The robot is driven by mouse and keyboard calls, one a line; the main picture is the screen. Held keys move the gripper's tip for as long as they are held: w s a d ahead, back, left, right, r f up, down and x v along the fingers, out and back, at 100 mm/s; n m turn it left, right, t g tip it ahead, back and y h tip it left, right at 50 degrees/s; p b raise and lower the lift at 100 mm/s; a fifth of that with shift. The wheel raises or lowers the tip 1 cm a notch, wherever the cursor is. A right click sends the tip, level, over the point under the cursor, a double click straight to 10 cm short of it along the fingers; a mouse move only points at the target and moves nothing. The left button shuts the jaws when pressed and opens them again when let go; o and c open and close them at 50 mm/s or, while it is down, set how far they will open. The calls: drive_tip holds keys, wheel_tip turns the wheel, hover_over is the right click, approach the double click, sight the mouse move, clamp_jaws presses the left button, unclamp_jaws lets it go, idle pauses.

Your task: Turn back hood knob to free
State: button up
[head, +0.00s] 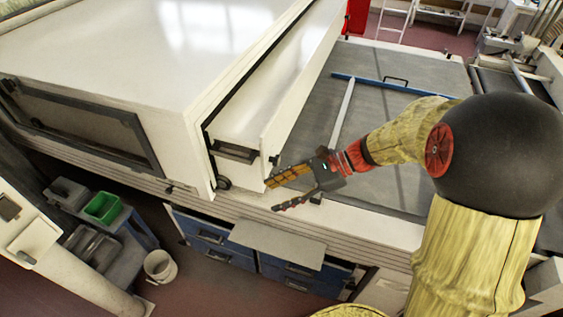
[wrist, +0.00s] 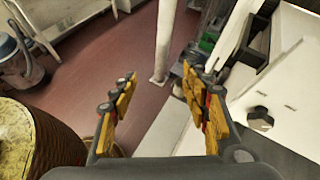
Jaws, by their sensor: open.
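The white hood (head: 130,65) fills the upper left of the head view. A small dark knob (head: 275,160) sits on its near right end, and a round black wheel-like part (head: 223,183) sits low at its corner. In the wrist view a dark, many-sided knob (wrist: 260,119) stands on a white surface at the right, outside the fingers; I cannot tell which position it is turned to. My gripper (head: 274,195) is open and empty, close to the hood's lower right end. Its yellow-padded fingers (wrist: 158,85) show apart in the wrist view, with floor between them.
A grey bed with a blue bar (head: 390,86) lies right of the hood. Blue drawers (head: 215,238) are below the front edge. A cart with a green bin (head: 103,207) and a white bucket (head: 160,266) stand at lower left. A pale post (wrist: 165,40) rises from the floor.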

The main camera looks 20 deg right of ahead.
drive_tip(key=w+d+f+m+t+y, duration=0.3)
drive_tip(key=w+d+m+t, duration=0.15)
drive_tip(key=w+m, duration=0.2)
drive_tip(key=m+t, duration=0.4)
drive_tip(key=m, duration=0.2)
approach(279, 161)
drive_tip(key=x, duration=0.2)
drive_tip(key=shift+b+x, duration=0.6)
drive_tip(key=shift+x, duration=3)
drive_tip(key=shift+f, duration=0.1)
drive_tip(key=c, duration=0.3)
drive_tip(key=c, duration=0.8)
drive_tip(key=shift+c, duration=0.3)
